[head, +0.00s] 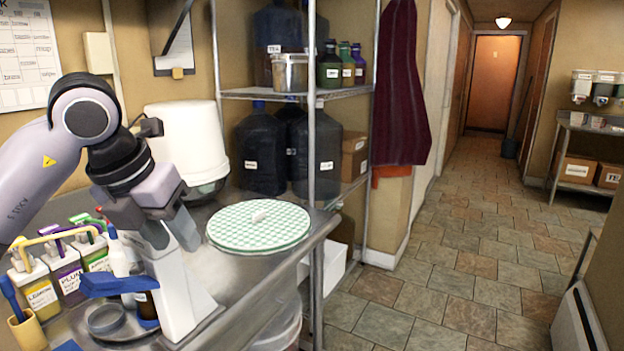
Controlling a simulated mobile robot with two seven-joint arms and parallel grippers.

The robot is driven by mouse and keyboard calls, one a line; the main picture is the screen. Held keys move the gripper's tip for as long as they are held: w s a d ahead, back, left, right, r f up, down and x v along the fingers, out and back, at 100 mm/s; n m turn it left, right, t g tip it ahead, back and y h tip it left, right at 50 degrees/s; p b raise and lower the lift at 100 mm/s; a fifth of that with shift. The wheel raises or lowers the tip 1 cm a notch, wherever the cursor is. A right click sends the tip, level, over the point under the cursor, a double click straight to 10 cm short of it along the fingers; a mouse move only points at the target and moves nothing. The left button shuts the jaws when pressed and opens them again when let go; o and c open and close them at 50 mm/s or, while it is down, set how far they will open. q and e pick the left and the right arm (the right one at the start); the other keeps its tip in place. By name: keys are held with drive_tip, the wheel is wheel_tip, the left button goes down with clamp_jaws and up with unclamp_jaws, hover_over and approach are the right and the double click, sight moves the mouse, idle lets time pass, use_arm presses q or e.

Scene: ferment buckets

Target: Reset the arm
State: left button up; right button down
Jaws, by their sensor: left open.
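My left arm comes in from the left. Its gripper (168,238) points down over the left part of the metal counter (245,285), and its jaws are apart. A white upright piece with a blue lever (112,284) stands right under and behind the jaws. I cannot tell whether the gripper touches it, and I see nothing clearly held. My right gripper is not in view.
Labelled jugs with handles (38,290) and a small cup with a blue tool (25,330) crowd the left of the counter. A round green-checked lid (258,226) lies to the right. A white bucket (187,140) stands behind. Wire shelves (290,92) hold dark carboys. The hallway floor is clear.

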use_arm(q)
drive_tip(key=s+d+f+g+h, duration=0.25)
drive_tip(key=d+f+h, duration=0.25)
drive_tip(key=d+h, duration=0.25)
drive_tip(key=s+d+f+g+h, duration=0.2)
drive_tip(key=s+d+f+h, duration=0.3)
drive_tip(key=h, duration=0.3)
drive_tip(key=a+f+n+t+y, duration=0.5)
drive_tip(key=a+f+n+t, duration=0.3)
drive_tip(key=f+n, duration=0.4)
drive_tip(key=a+f+n+t+y, duration=0.65)
drive_tip(key=f+n, duration=0.25)
drive_tip(key=n, duration=0.5)
drive_tip(key=s+a+f+n+g+y, duration=0.4)
drive_tip(key=s+a+f, duration=0.3)
drive_tip(key=s+f, duration=0.45)
drive_tip(key=d+f+n, duration=0.1)
drive_tip(key=d+n, duration=0.4)
drive_tip(key=d, duration=0.4)
drive_tip(key=shift+d, duration=0.4)
